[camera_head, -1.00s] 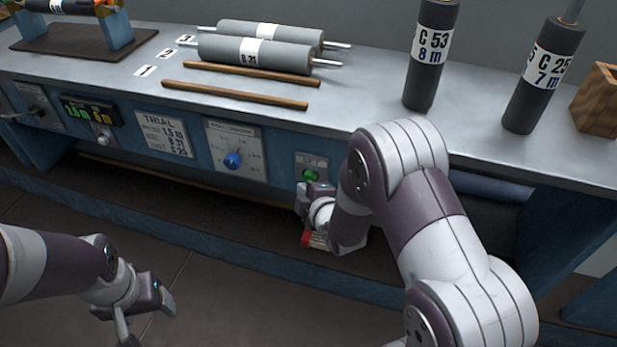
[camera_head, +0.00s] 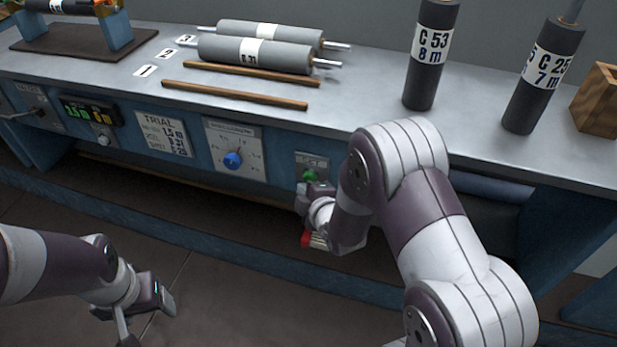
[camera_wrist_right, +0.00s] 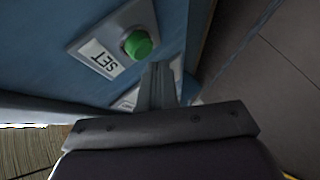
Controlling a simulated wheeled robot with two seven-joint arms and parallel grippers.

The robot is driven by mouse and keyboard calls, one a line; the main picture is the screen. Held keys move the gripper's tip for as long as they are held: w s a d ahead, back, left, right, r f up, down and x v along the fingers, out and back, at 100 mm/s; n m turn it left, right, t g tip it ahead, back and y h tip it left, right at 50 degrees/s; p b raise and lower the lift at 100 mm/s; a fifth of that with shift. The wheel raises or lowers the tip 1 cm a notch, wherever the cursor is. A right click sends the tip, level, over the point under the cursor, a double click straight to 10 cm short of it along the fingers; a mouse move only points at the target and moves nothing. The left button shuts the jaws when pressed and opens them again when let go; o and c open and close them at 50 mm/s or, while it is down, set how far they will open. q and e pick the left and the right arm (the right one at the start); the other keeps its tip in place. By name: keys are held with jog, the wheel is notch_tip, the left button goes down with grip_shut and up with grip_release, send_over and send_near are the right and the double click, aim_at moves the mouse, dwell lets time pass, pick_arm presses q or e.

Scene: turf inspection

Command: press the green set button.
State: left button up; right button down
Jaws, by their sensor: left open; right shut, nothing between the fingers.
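The green set button (camera_head: 310,175) sits on a small grey plate on the blue front panel of the bench. My right gripper (camera_head: 304,197) is just below and in front of it, its fingers shut and empty. In the right wrist view the green button (camera_wrist_right: 138,44) stands out from the plate marked SET (camera_wrist_right: 103,58). The shut fingertips (camera_wrist_right: 158,70) are close beside the button; I cannot tell whether they touch it. My left gripper (camera_head: 145,318) is open and empty at the lower left, away from the bench.
The panel also carries a blue knob dial (camera_head: 232,160), a trial card (camera_head: 163,134) and a small display (camera_head: 88,112). Grey rollers (camera_head: 255,54) and wooden rods (camera_head: 233,94) lie on the bench top. Two dark cylinders stand upright at right, near a wooden block (camera_head: 597,100).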

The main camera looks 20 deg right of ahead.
jog(key=shift+w, duration=0.1)
jog(key=shift+w+d, duration=0.25)
dwell(0.3)
jog(key=shift+w+d, duration=0.3)
jog(key=shift+w, duration=0.2)
dwell(0.7)
dwell(0.3)
jog(key=shift+s+a, duration=0.55)
jog(key=shift+s, duration=0.3)
jog(key=s+a, duration=0.1)
jog(key=s, duration=0.1)
jog(key=s+a, duration=0.1)
jog(key=s, duration=0.1)
jog(key=shift+a+p, duration=0.4)
dwell(0.4)
